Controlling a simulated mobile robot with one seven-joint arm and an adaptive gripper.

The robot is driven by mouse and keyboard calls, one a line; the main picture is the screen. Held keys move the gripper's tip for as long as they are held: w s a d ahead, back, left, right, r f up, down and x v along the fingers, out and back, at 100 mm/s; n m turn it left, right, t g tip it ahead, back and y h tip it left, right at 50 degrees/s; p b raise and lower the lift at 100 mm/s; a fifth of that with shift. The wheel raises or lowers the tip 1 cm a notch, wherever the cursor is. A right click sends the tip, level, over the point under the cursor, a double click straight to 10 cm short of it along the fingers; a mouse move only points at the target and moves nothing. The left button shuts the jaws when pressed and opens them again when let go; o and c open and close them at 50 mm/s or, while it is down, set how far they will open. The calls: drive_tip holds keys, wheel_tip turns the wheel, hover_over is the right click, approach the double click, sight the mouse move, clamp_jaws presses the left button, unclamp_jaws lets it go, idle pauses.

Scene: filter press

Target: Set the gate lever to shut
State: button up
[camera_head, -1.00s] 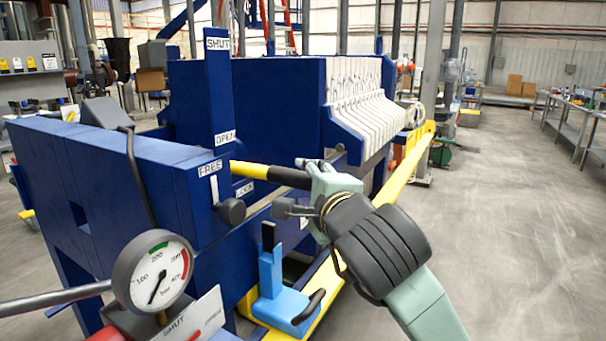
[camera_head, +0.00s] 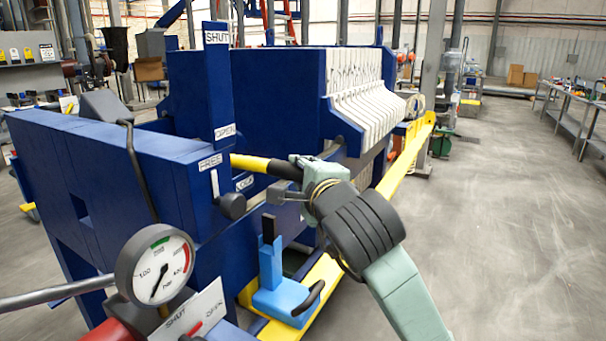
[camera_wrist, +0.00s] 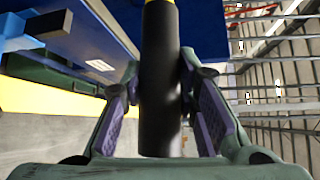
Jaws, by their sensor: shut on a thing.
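The gate lever (camera_head: 250,163) is a yellow bar with a black grip. It sticks out to the right from the upright blue plate, near the OPEN label (camera_head: 225,131) and well below the SHUT label (camera_head: 216,38). My gripper (camera_head: 304,166) is shut on the outer part of the black grip. In the wrist view, my gripper's two fingers (camera_wrist: 160,82) stand on either side of the lever's black grip (camera_wrist: 159,110). The lever's pivot is hidden.
A dark knob (camera_head: 232,206) beside the FREE and LOCK labels sits below the lever. A pressure gauge (camera_head: 155,268) is at front left. A light blue block with a handle (camera_head: 287,300) is below my arm. Open floor (camera_head: 510,220) lies to the right.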

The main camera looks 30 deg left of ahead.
clamp_jaws()
idle(0.3)
